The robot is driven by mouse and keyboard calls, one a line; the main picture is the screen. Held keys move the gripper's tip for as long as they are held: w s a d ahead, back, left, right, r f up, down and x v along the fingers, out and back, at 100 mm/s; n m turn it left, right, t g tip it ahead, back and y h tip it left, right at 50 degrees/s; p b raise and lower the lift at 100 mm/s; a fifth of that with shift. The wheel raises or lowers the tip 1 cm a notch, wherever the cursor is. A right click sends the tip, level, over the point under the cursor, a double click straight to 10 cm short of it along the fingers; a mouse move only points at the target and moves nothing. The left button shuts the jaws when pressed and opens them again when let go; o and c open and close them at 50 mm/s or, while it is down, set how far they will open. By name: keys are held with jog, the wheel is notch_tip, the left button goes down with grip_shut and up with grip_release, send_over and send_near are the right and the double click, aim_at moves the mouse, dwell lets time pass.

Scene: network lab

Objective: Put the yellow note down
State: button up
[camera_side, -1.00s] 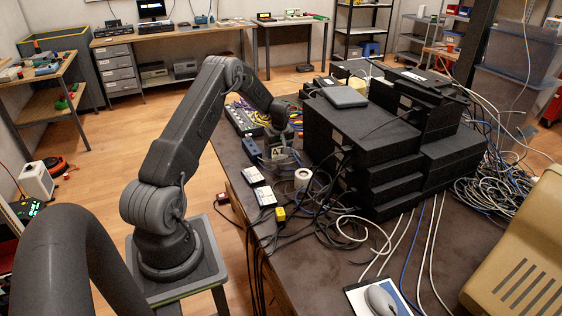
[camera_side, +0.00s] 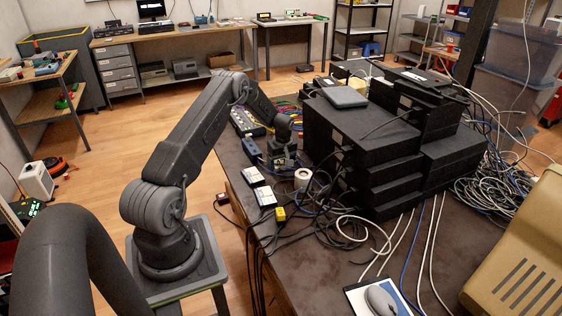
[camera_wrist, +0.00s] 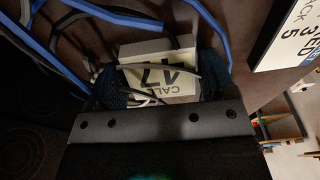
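The yellow note (camera_wrist: 160,78) is a pale yellow card with dark printing, upside down in the wrist view. It lies against a light grey block-like piece. My gripper (camera_wrist: 160,88) has its two dark textured fingers on either side of it. The fingers are apart, one near each side edge; contact is unclear. A thin pale cable seems to cross the note. In the side view my gripper (camera_side: 283,160) is low over the desk, left of the stacked black boxes. The note does not show clearly there; the gripper seems to cover it.
Stacked black boxes (camera_side: 362,142) stand close on the right. Two white cards (camera_side: 258,185) lie at the desk's left edge, with a white roll (camera_side: 302,178) beside them. Loose cables (camera_side: 350,228) spread in front. The brown desk top (camera_side: 325,270) has bare room nearer the camera.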

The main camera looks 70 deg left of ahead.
aim_at(283, 166)
jog(key=shift+o, duration=1.3)
jog(key=shift+r, duration=0.1)
notch_tip(283, 166, up, 12)
jog(key=d, duration=0.2)
jog(key=s+d+r+m+t, duration=0.1)
jog(key=d+r+m+t, duration=0.2)
jog(key=d+r+m, duration=1.1)
jog(key=s+d+r+m+t+h, duration=0.1)
jog(key=s+d+r, duration=0.3)
jog(key=s+d, duration=0.6)
jog(key=s+d+r+m+t, duration=0.1)
jog(key=s+d+r+m, duration=0.2)
jog(key=s+d, duration=0.7)
jog(key=d+r, duration=0.1)
jog(key=d, duration=0.5)
jog(key=shift+s+d+t+h, duration=0.3)
jog(key=shift+s+d+h, duration=0.05)
jog(key=shift+d+h, duration=0.05)
